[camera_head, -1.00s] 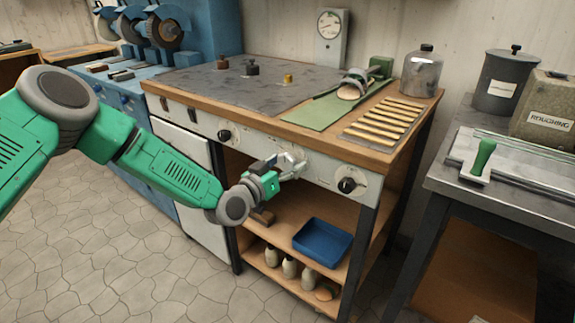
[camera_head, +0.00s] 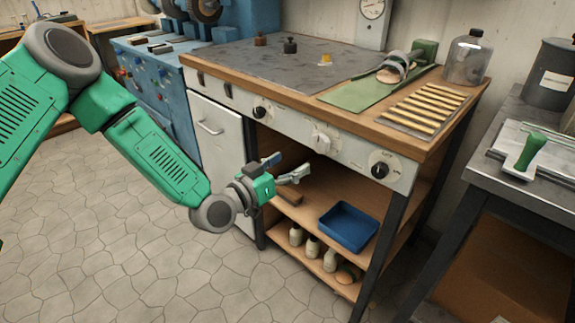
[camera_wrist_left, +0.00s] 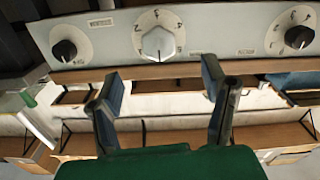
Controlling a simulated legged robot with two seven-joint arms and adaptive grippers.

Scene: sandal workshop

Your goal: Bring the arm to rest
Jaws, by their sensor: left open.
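My green left arm comes in from the left in the head view. Its gripper (camera_head: 286,168) is open and empty, in front of the workbench's shelf opening and below the control panel (camera_head: 290,125). In the left wrist view the two fingers (camera_wrist_left: 165,100) stand wide apart with nothing between them. Beyond them are the white middle knob (camera_wrist_left: 158,42) and two black knobs, the left one (camera_wrist_left: 66,50) and the right one (camera_wrist_left: 298,37). The fingers appear apart from the knobs. My right gripper is not in view.
The wooden-edged workbench (camera_head: 452,118) carries a green mat (camera_head: 350,95), wooden strips (camera_head: 425,108) and a glass jar (camera_head: 466,60). A blue tray (camera_head: 347,228) and several bottles stand on the shelves below. A grey table (camera_head: 490,165) stands at right. The floor (camera_head: 120,235) at left is clear.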

